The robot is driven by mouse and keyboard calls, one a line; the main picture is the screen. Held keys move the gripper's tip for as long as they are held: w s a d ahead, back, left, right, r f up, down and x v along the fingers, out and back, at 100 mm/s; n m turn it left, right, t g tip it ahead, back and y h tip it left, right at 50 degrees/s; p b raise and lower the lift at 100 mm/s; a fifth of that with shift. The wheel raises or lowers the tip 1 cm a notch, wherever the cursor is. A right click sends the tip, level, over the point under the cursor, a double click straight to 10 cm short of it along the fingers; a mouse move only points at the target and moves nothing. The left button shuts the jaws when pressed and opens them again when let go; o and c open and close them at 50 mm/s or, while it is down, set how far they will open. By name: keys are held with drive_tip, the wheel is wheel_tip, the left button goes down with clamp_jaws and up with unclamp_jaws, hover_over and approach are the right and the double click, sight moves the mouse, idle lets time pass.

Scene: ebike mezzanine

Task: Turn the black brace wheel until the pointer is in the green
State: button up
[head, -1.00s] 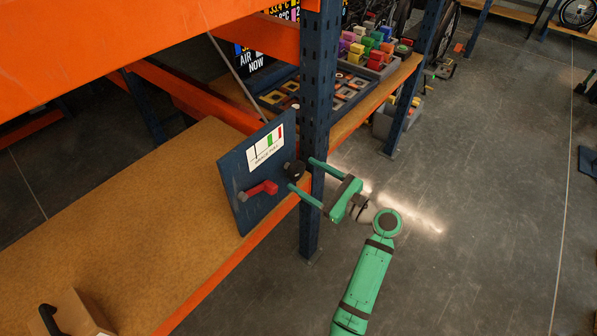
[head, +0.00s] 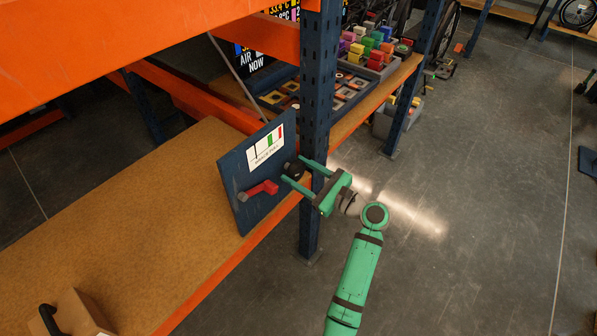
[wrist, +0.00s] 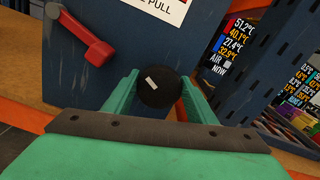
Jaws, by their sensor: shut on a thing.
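The black brace wheel (head: 293,167) sticks out from the right side of an upright blue board (head: 235,175). In the wrist view the wheel (wrist: 163,92) is a round black knob with a short white mark. My green gripper (head: 296,171) is shut on the wheel, one finger on each side. A white gauge (head: 264,148) on the board has a green and a red band toward its right. A thin dark line, seemingly the pointer, stands left of the green band. In the wrist view only the gauge's lower edge shows.
A red lever (head: 263,189) sits on the board left of the wheel, near my left finger. A blue rack post (head: 317,110) stands just behind my gripper. A cardboard box (head: 75,315) lies on the wooden shelf (head: 150,215).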

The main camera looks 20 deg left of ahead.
drive_tip(key=shift+n, duration=0.3)
drive_tip(key=n, duration=0.3)
drive_tip(key=shift+s, duration=0.1)
drive_tip(key=n, duration=0.5)
drive_tip(key=shift+s+f, duration=0.1)
drive_tip(key=shift+f, duration=0.1)
drive_tip(key=n, duration=0.3)
drive_tip(key=shift+f, duration=0.1)
drive_tip(key=shift+f+n, duration=0.1)
drive_tip(key=shift+n, duration=1.9)
drive_tip(key=o, duration=1.1)
drive_tip(key=shift+c, duration=0.2)
drive_tip(key=shift+d, duration=0.1)
